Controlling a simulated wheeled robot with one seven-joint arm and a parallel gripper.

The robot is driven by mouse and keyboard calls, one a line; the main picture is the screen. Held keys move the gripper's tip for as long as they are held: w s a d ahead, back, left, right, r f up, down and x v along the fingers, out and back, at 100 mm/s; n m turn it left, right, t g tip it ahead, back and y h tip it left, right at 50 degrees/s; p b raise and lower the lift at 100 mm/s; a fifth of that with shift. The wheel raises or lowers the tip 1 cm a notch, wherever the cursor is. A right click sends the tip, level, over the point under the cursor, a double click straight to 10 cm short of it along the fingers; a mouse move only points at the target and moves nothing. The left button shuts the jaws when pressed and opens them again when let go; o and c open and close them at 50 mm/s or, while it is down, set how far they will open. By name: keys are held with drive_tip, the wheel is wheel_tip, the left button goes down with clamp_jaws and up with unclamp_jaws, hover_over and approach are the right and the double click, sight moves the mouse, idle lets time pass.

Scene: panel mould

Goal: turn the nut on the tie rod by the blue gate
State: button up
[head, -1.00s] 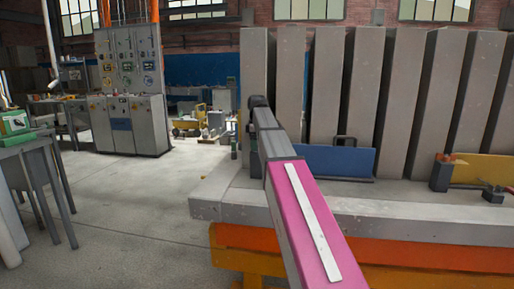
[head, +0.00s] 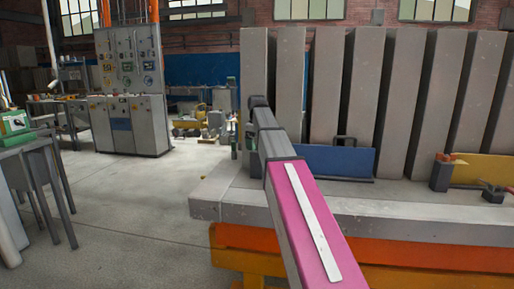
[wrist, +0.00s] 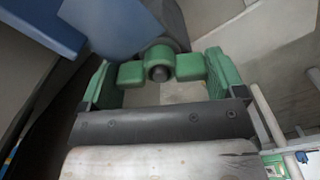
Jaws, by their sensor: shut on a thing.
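The green winged nut (wrist: 131,74) sits on the tie rod (wrist: 159,74), whose dark round end shows in the nut's middle in the wrist view. My gripper (wrist: 161,68) has a green finger on each side of the nut and is shut on its wings. The blue gate (head: 336,161) stands on the bench top in the head view, with a dark handle on its upper edge. Blue panel surfaces (wrist: 105,24) also show at the upper left of the wrist view. In the head view my arm hides the gripper and the nut.
A row of tall grey slabs (head: 361,88) stands on the bench (head: 231,200) behind the blue gate. A yellow gate (head: 482,169) is farther right, with dark fittings (head: 440,174) beside it. The floor left of the bench is open.

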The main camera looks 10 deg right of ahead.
drive_tip(key=shift+m, duration=0.4)
drive_tip(key=m, duration=0.3)
idle(0.4)
drive_tip(key=shift+r+m, duration=0.1)
drive_tip(key=shift+m, duration=1.7)
drive_tip(key=o, duration=0.7)
drive_tip(key=shift+o, duration=0.2)
